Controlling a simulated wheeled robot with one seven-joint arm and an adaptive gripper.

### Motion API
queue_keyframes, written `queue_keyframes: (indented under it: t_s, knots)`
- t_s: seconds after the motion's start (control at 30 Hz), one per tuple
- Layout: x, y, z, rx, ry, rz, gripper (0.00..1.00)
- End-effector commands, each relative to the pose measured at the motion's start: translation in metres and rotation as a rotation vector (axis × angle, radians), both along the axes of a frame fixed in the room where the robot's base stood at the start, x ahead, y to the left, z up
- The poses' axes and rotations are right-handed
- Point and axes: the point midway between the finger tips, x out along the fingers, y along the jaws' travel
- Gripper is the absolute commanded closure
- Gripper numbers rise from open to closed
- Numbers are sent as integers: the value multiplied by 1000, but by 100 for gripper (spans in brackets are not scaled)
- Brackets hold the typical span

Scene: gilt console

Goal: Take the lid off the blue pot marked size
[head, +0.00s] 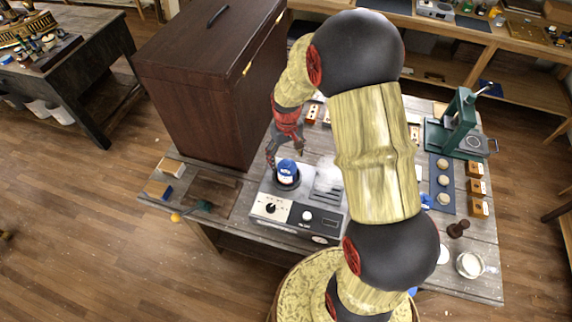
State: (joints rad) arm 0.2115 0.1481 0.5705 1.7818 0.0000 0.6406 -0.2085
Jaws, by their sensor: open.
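The blue pot (287,174) sits in the round dark well on the left of a grey hot-plate unit (265,213). Its top is blue with a pale marking too small to read. I cannot tell the lid from the body. My gripper (284,152) is open, just above and around the top of the pot. One dark finger reaches down on the pot's left side, and the other shows at its upper right. I cannot tell whether either finger touches the pot.
A tall dark wooden cabinet (205,85) stands close on the left. A green press (458,125) stands at the table's right, with round pieces on a blue mat (441,199) and small wooden boxes (478,187) nearby. My arm hides the middle of the table.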

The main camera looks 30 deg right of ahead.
Motion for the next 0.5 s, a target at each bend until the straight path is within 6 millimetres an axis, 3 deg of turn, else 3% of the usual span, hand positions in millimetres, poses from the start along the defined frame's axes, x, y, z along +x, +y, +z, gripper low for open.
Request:
queue_keyframes:
  t_s: [0.2, 0.5]
  knots:
    - [-1, 0, -29, 1, 3, -1, 26]
    - [0, 0, -35, 0, 0, -1, 26]
